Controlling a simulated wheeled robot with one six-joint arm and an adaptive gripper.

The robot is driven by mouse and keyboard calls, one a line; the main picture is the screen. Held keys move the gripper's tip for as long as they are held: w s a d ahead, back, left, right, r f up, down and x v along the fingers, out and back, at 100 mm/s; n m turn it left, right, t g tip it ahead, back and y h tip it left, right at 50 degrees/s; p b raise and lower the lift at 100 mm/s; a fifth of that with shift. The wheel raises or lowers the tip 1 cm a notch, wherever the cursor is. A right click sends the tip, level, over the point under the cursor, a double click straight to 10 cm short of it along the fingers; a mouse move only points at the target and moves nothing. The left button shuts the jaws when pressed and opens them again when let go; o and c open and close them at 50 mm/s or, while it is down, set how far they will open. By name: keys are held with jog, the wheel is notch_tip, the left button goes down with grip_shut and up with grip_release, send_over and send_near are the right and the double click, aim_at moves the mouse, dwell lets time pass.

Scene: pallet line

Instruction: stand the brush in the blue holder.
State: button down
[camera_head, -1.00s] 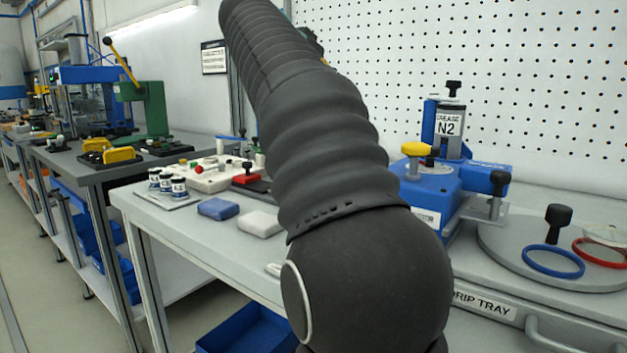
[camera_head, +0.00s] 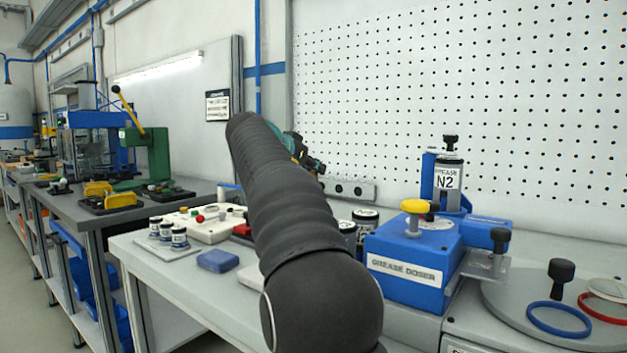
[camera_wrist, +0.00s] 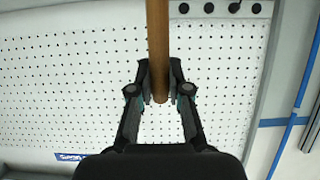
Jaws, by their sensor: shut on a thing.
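My gripper (camera_wrist: 159,88) is shut on the brush's brown wooden handle (camera_wrist: 158,45) in the wrist view. The handle's round end shows between the fingers, and the rest runs up out of the picture. The bristles are not in view. In the head view, part of my gripper (camera_head: 308,160) shows beyond my dark arm, in front of the wall, well above the bench. I cannot identify the blue holder in either view; my arm hides part of the bench.
A blue grease doser (camera_head: 415,262) with an N2 can (camera_head: 448,177) stands on the right of the bench. A round plate (camera_head: 515,318) holds a blue ring (camera_head: 558,319) and a red ring. Small jars (camera_head: 166,234) and a blue block (camera_head: 217,261) are left of my arm.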

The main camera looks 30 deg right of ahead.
jog(key=shift+f, duration=1.4)
jog(key=shift+f+b, duration=0.15)
jog(key=shift+b, duration=0.2)
jog(key=c, duration=1.1)
grip_release()
jog(key=shift+r+p, duration=0.35)
jog(key=v, duration=0.6)
jog(key=b+v, duration=0.1)
jog(key=v, duration=0.5)
jog(key=shift+a+f, duration=0.1)
jog(key=shift+f, duration=0.1)
